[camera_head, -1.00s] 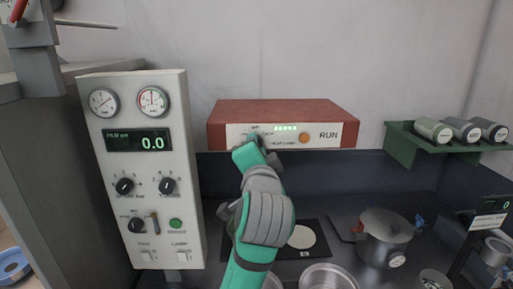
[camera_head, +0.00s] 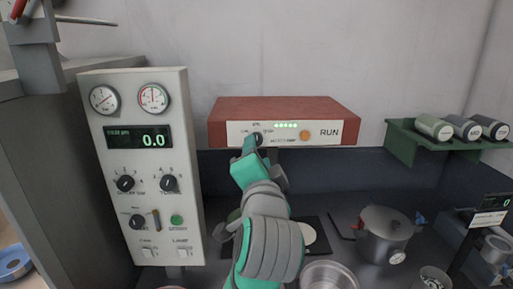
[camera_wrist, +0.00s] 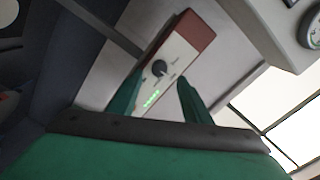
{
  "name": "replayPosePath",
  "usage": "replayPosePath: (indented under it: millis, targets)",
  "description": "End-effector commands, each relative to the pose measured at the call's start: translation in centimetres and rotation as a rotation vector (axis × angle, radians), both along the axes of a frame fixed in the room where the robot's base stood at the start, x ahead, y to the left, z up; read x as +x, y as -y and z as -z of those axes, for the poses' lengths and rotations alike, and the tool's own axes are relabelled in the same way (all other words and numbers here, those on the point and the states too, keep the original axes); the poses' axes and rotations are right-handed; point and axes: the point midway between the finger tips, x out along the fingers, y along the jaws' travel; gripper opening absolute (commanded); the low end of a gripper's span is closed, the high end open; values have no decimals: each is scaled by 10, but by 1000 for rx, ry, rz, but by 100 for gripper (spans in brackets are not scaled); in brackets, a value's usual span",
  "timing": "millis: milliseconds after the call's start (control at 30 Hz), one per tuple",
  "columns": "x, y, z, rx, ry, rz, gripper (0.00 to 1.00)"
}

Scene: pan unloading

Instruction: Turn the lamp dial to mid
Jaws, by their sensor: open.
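The lamp dial (camera_head: 257,137) is a small dark knob on the pale front panel of a red box (camera_head: 285,108) on the back wall. Small markings surround it, with "MID" seemingly above, too small to read surely. It also shows in the wrist view (camera_wrist: 159,67), in line with the gap between my fingers. My gripper (camera_head: 253,150) is just below and in front of the dial in the head view. In the wrist view my gripper (camera_wrist: 159,92) has its two green fingers apart with nothing between them, and the dial looks clear of them. The dial's exact pointer setting is unclear.
Beside the dial are a row of lit green lights (camera_head: 286,126) and an orange button (camera_head: 305,135) by "RUN". A grey control panel (camera_head: 143,90) with gauges and knobs stands left. A lidded pot (camera_head: 385,238) sits right, below a green shelf (camera_head: 402,143) of jars.

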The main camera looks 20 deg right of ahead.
Motion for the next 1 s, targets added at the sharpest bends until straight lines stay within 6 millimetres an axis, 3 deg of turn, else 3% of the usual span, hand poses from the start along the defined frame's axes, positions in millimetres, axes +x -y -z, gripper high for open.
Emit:
replayPosePath:
  millis: [100, 300, 1000]
  targets:
    - [-21, -4, -1, 0, 3, 3, 44]
    - [-42, -9, -1, 1, 2, 5, 44]
    - [-46, -14, 0, 1, 1, -1, 44]
